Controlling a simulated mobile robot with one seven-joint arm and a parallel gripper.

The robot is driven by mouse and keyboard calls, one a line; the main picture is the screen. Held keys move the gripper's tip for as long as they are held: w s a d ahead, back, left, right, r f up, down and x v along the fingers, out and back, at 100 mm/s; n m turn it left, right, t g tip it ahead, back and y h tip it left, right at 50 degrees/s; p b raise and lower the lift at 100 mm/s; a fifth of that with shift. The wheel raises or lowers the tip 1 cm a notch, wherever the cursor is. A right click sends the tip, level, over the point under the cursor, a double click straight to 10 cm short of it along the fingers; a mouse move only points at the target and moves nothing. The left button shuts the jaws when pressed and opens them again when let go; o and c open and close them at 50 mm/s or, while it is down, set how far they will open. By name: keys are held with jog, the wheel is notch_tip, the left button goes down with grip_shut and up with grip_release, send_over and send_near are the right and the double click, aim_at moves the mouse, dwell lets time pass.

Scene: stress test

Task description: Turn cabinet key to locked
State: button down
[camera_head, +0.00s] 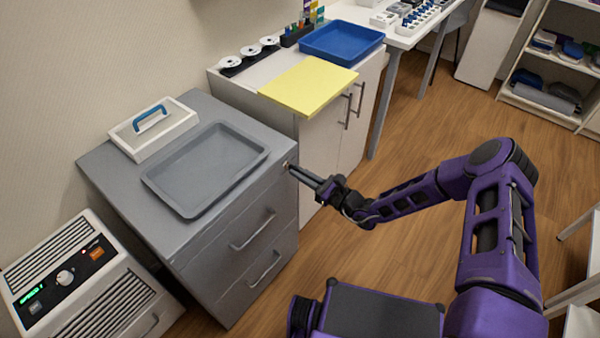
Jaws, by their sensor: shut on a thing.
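The grey drawer cabinet (215,250) stands left of centre, with its drawers shut. My gripper (293,170) reaches in from the right to the upper right corner of the cabinet's front. Its fingers are shut on the cabinet key, at a small lock spot (286,163) near the top edge. The key is mostly hidden by the fingers, and I cannot tell which way it is turned.
A grey tray (150,181) and a white box with a blue handle (187,118) sit on the cabinet. A white cabinet (318,165) with a yellow board (308,85) and blue tray (343,29) stands behind. A white machine (110,287) stands left. Floor is clear around my arm.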

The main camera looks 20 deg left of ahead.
jog(key=c, duration=1)
grip_release()
jog(key=shift+o, duration=0.2)
jog(key=v, duration=1.7)
jog(key=shift+d+p, duration=0.2)
jog(key=shift+p, duration=0.2)
jog(key=shift+s, duration=0.15)
